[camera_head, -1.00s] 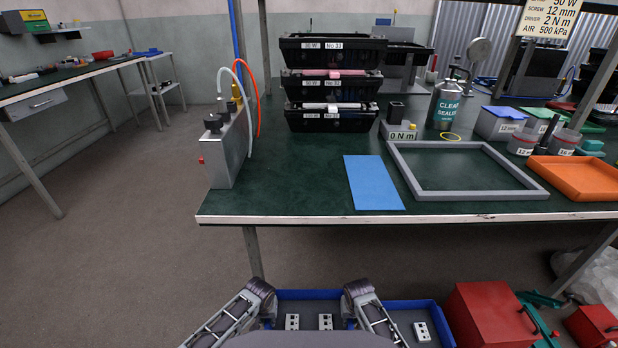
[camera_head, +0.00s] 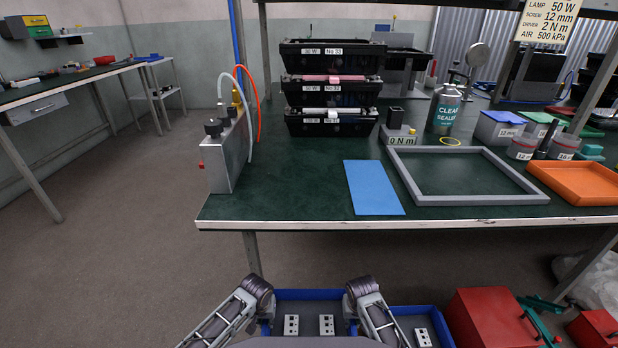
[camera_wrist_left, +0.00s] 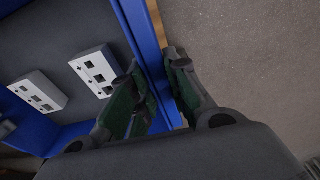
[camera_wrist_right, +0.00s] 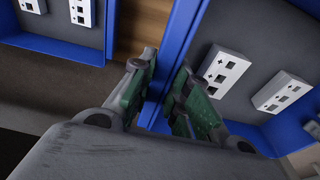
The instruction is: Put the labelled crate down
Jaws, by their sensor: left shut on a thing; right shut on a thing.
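A blue-walled crate (camera_head: 308,294) with a grey floor is low at the front in the head view, below the bench edge, between my two arms. White blocks with dark square holes (camera_head: 326,324) lie in it. No label on it is in sight. My left gripper (camera_wrist_left: 157,62) is shut on the crate's wall (camera_wrist_left: 141,30), with bare floor on the outer side. My right gripper (camera_wrist_right: 163,76) is shut on the opposite wall (camera_wrist_right: 185,30). The crate's near part is hidden in the head view. I cannot tell whether its underside touches anything.
Another blue crate (camera_wrist_right: 108,28) with similar blocks sits just beyond my right gripper, with a brown wood-like strip between. Red boxes (camera_head: 490,318) stand further right. The green-topped bench (camera_head: 290,195) is ahead, its front holding a blue sheet (camera_head: 373,188) and grey frame (camera_head: 470,199).

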